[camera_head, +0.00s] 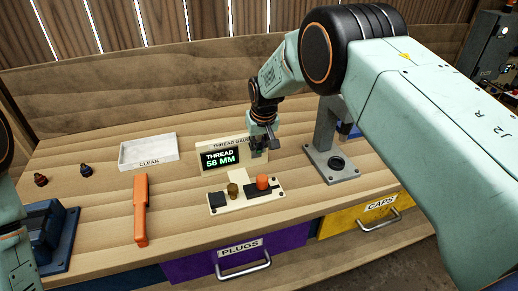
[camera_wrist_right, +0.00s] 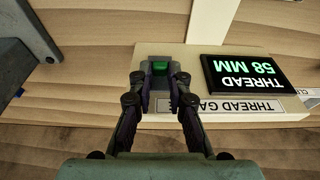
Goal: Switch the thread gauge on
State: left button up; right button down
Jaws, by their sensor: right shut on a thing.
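The thread gauge (camera_head: 226,152) stands upright on the wooden bench, with a lit display (camera_head: 220,158) reading "THREAD 58 MM". In the right wrist view, the display (camera_wrist_right: 252,77) is lit too. A green switch (camera_wrist_right: 159,67) in a dark housing sits on the gauge's panel beside the display. My right gripper (camera_wrist_right: 159,82) is at this switch, its two fingers closed in on either side of it. In the head view, my right gripper (camera_head: 259,148) covers the panel's right end. My left gripper is not in view; only part of that arm shows at the left edge.
A base plate (camera_head: 216,209) with black, brass and orange parts lies in front of the gauge. An orange tool (camera_head: 141,210), a white "CLEAN" tray (camera_head: 148,151) and two small dark fittings lie left. A grey stand (camera_head: 331,166) is right. Drawers (camera_head: 232,250) are below the bench.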

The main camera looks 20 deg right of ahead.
dwell(0.5)
jog(key=c, duration=1.3)
grip_release()
jog(key=shift+r, duration=0.1)
jog(key=shift+v, duration=5.85)
jog(key=shift+s, duration=0.1)
